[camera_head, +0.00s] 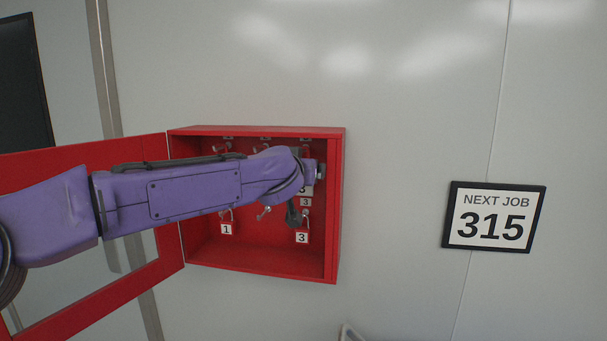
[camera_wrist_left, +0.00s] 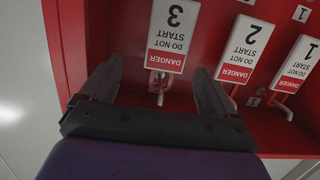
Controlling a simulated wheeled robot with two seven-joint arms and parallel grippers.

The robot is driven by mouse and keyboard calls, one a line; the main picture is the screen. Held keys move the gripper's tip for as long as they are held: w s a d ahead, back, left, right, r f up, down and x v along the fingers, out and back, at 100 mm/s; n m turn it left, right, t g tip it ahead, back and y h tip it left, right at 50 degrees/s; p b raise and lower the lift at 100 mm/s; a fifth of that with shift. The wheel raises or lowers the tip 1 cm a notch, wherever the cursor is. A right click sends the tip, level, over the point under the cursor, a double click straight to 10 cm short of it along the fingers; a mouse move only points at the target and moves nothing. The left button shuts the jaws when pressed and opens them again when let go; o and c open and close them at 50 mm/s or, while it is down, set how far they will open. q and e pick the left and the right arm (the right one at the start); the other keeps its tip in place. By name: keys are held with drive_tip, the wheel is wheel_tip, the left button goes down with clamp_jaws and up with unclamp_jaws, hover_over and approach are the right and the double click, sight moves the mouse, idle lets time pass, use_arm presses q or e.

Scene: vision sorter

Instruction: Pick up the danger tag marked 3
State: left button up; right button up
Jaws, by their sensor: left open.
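The danger tag marked 3 (camera_wrist_left: 172,38) is white with a red DANGER band and hangs upside down in the left wrist view inside the red cabinet. In the head view only a small part of it (camera_head: 307,190) shows behind my left arm. My left gripper (camera_wrist_left: 158,78) is open and empty. Its two fingers point toward the tag, one on each side of its red-band end, with gaps between. In the head view a dark finger (camera_head: 293,213) shows below my wrist. My right gripper is not in view.
Danger tags marked 2 (camera_wrist_left: 246,48) and 1 (camera_wrist_left: 298,63) hang beside tag 3. A sign (camera_head: 494,217) reads NEXT JOB 315.

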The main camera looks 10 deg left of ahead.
sight(305, 191)
use_arm(q)
drive_tip(key=x, duration=0.1)
drive_tip(key=p+x, duration=0.1)
drive_tip(key=x, duration=0.1)
drive_tip(key=a+x, duration=0.1)
drive_tip(key=x, duration=0.1)
drive_tip(key=shift+r+p, duration=0.1)
drive_tip(key=shift+p, duration=0.25)
drive_tip(key=shift+s+d, duration=0.1)
drive_tip(key=shift+s, duration=0.05)
drive_tip(key=c, duration=1.1)
drive_tip(key=shift+r, duration=0.1)
